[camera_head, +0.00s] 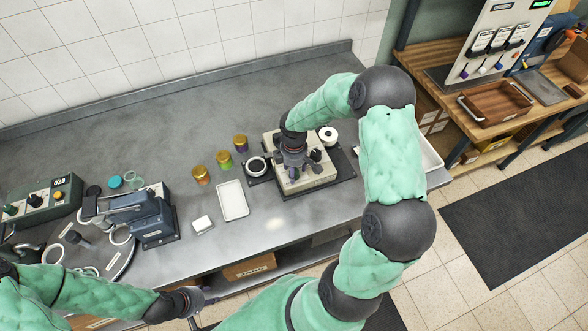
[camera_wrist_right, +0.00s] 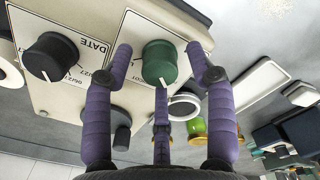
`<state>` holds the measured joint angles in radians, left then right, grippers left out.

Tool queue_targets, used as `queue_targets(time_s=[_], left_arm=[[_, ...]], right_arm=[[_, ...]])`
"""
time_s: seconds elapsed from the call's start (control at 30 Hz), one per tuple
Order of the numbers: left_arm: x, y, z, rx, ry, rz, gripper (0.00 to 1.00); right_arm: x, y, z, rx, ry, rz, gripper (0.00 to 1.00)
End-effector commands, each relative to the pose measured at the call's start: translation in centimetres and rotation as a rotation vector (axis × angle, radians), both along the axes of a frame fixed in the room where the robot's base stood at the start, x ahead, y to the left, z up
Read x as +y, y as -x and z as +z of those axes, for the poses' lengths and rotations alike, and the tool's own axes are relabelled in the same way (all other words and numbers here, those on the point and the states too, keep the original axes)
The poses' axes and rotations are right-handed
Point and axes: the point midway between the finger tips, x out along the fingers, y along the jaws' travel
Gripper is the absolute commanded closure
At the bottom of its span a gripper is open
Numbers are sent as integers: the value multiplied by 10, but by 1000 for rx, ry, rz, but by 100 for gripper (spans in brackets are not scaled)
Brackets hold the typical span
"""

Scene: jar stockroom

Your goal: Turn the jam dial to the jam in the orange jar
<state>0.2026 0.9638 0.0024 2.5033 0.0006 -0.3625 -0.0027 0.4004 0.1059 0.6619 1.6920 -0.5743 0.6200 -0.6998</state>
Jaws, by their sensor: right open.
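A beige machine (camera_head: 318,178) with dials stands on the counter. In the right wrist view its green dial (camera_wrist_right: 160,62) has a white mark pointing down the picture; its label is mostly hidden. A black dial marked DATE (camera_wrist_right: 52,57) and another black knob (camera_wrist_right: 121,138) are beside it. My right gripper (camera_head: 295,170) is over the machine, its purple fingers (camera_wrist_right: 159,66) open and spread around the green dial; contact is unclear. The orange jar (camera_head: 201,175) stands beside a green jar (camera_head: 225,160) and a purple jar (camera_head: 240,143). My left gripper (camera_head: 195,298) is at lower left, its fingers unclear.
A white tray (camera_head: 233,200) and a small white block (camera_head: 202,225) lie left of the machine. A blue-grey press (camera_head: 150,218) and a green control box (camera_head: 42,205) stand further left. The back of the counter is clear.

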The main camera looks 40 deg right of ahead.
Motion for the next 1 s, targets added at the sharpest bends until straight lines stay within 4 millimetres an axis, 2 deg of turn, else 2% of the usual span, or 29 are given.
queue_targets(time_s=[0.03,0.2,0.67,1.0], left_arm=[[0,0,0,0,0,0,60],[0,0,0,0,0,0,60],[0,0,-6,0,0,0,60],[0,0,-24,0,0,0,60]], right_arm=[[0,0,0,0,0,0,52],[0,0,0,0,0,0,100],[0,0,-1,-1,-1,-73,100],[0,0,-2,-1,-1,-336,100]])
